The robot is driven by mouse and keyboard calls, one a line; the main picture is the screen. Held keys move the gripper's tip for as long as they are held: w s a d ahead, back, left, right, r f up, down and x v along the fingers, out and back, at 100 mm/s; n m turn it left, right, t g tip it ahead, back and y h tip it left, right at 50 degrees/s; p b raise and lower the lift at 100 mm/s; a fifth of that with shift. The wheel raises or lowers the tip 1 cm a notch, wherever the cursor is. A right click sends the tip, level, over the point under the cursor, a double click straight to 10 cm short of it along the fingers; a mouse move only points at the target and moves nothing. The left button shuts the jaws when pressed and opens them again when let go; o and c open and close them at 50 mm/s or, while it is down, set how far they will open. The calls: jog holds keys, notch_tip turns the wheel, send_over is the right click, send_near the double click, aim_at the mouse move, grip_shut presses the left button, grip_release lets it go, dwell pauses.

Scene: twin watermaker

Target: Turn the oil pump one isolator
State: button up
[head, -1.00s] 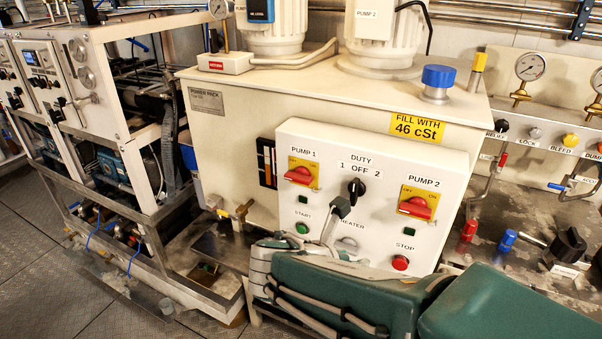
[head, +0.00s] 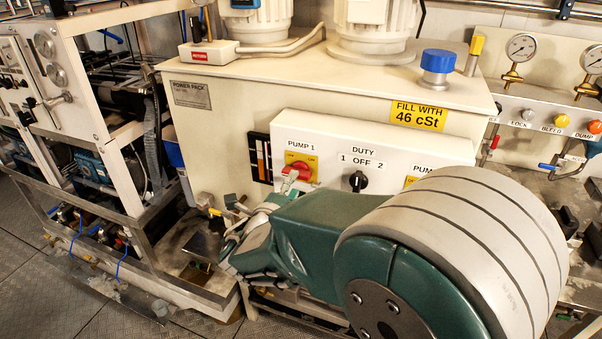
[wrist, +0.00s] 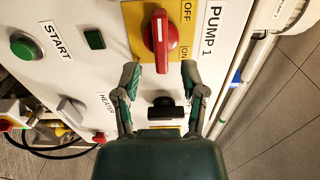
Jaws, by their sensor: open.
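The pump 1 isolator is a red rotary handle (wrist: 161,40) on a yellow plate marked OFF and ON, under the PUMP 1 label. In the wrist view its handle runs up and down the picture, along the panel's width. In the head view the red handle (head: 303,170) shows on the white control panel (head: 330,128). My gripper (wrist: 161,75) is open, its two fingertips just short of the handle and to either side of its line. Nothing is between the fingers. In the head view a fingertip overlaps the isolator's lower left, and my arm hides much of the panel.
The black duty selector (head: 358,181) sits right of the isolator. The green START button (wrist: 27,47) and HEATER switch (wrist: 72,110) show in the wrist view. The power pack tank (head: 220,130) stands behind the panel. A metal frame rack (head: 100,110) stands at left.

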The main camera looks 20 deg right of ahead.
jog(key=w, duration=0.2)
jog(key=w+d, duration=0.1)
jog(key=shift+w, duration=0.35)
jog(key=shift+w+d, duration=0.1)
jog(key=shift+d, duration=0.55)
jog(key=c, duration=0.7)
jog(key=shift+a, duration=0.15)
grip_shut()
